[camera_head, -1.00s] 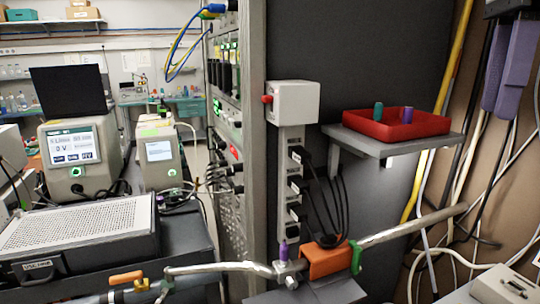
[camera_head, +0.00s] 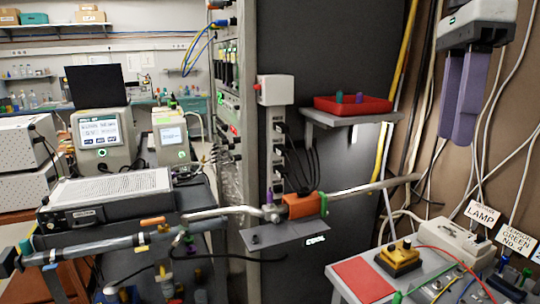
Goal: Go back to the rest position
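My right gripper (camera_head: 457,140) hangs at the upper right, below a grey and white housing. Its two flat purple fingers point down and overlap from this angle, so the gap between them cannot be judged. Nothing shows between or below the fingertips. It is in front of the brown wall, right of the shelf with the red tray and above the lamp box, apart from both in the picture. My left gripper is not in view.
A red tray (camera_head: 372,105) with a green and a purple piece sits on a wall shelf (camera_head: 325,119). A metal pipe (camera_head: 360,188) crosses the middle. Lower right, a bench holds a yellow device (camera_head: 398,262), a red mat (camera_head: 362,280) and a lamp box (camera_head: 455,240). Cables hang along the right wall.

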